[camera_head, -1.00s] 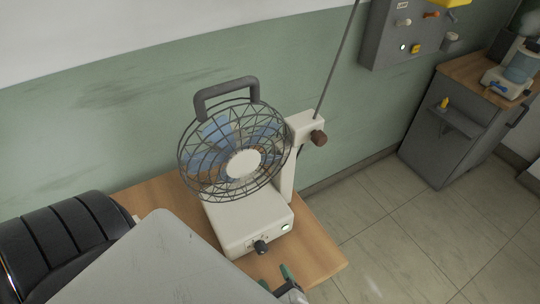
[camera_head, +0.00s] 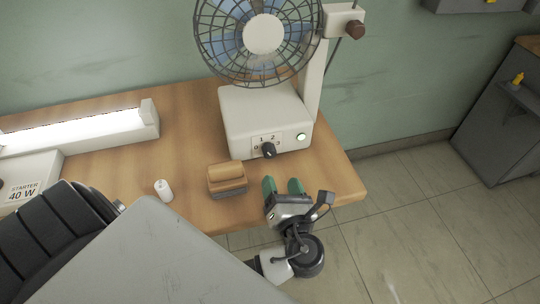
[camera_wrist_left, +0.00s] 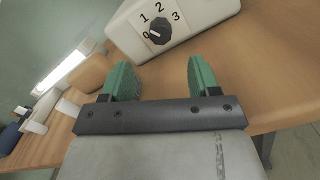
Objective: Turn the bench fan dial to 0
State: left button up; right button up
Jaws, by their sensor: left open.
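The bench fan (camera_head: 262,34) stands on a wooden bench, with a cream base box (camera_head: 262,108). The black dial (camera_head: 268,150) is on the base's front, beside printed numbers. My left gripper (camera_head: 282,184) has green fingers, open and empty, over the bench's front edge just below the dial. In the left wrist view the gripper (camera_wrist_left: 160,66) has its fingers apart, with the dial beyond the gap. My right gripper is not in view.
A wood-topped block (camera_head: 227,180) lies just left of my left gripper, with a small white cylinder (camera_head: 163,190) further left. A lit tube lamp (camera_head: 82,133) and a starter box (camera_head: 28,182) are at left. The bench (camera_head: 335,178) is bare right of the base.

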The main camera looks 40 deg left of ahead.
aim_at(271, 155)
pick_arm(q)
jog(key=x, duration=0.8)
jog(key=shift+w+a, duration=0.15)
jog(key=shift+a, duration=0.1)
jog(key=c, duration=0.9)
